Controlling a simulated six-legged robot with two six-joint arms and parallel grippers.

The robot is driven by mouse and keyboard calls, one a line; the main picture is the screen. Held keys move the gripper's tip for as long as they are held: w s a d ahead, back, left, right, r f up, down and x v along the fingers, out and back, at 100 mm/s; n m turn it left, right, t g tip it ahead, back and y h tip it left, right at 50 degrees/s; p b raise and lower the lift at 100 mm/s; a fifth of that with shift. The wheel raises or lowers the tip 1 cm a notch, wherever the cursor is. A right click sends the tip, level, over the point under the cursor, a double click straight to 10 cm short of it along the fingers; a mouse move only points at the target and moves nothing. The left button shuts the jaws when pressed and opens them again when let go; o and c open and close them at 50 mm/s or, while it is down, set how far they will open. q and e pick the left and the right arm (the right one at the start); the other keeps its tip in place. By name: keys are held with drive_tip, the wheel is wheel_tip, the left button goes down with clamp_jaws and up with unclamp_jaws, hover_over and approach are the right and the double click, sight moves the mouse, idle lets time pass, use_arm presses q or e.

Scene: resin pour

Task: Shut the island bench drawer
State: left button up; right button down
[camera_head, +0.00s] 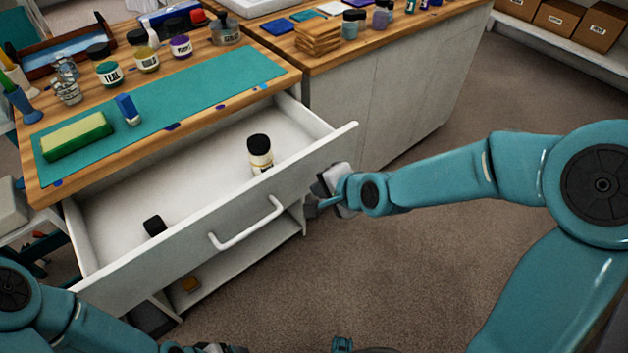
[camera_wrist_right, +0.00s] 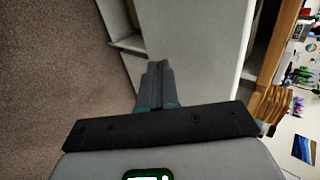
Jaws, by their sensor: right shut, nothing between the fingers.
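The island bench drawer (camera_head: 185,247) is white and stands pulled out in the head view, with a white bar handle (camera_head: 247,224) on its front. Inside the drawer are a black-capped jar (camera_head: 260,155) and a second black cap (camera_head: 155,225). My right gripper (camera_head: 320,190) is at the right end of the drawer front, right of the handle; I cannot tell if it touches the front. In the right wrist view its fingers (camera_wrist_right: 157,85) are together and empty, pointing at a white panel. My left arm shows at the lower left; its fingertips are not clearly visible.
The wooden bench top (camera_head: 170,140) carries a teal mat (camera_head: 190,95), a green-and-yellow block (camera_head: 76,136), a blue item (camera_head: 127,109) and several jars. A white cabinet (camera_head: 385,110) stands to the right. Carpet floor (camera_head: 400,270) is clear in front.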

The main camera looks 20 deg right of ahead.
use_arm(q)
drive_tip(key=shift+r, duration=0.4)
use_arm(e)
drive_tip(key=shift+w+a, duration=0.2)
drive_tip(key=shift+w, duration=0.4)
drive_tip(key=shift+w+a, duration=0.2)
drive_tip(key=shift+w, duration=0.35)
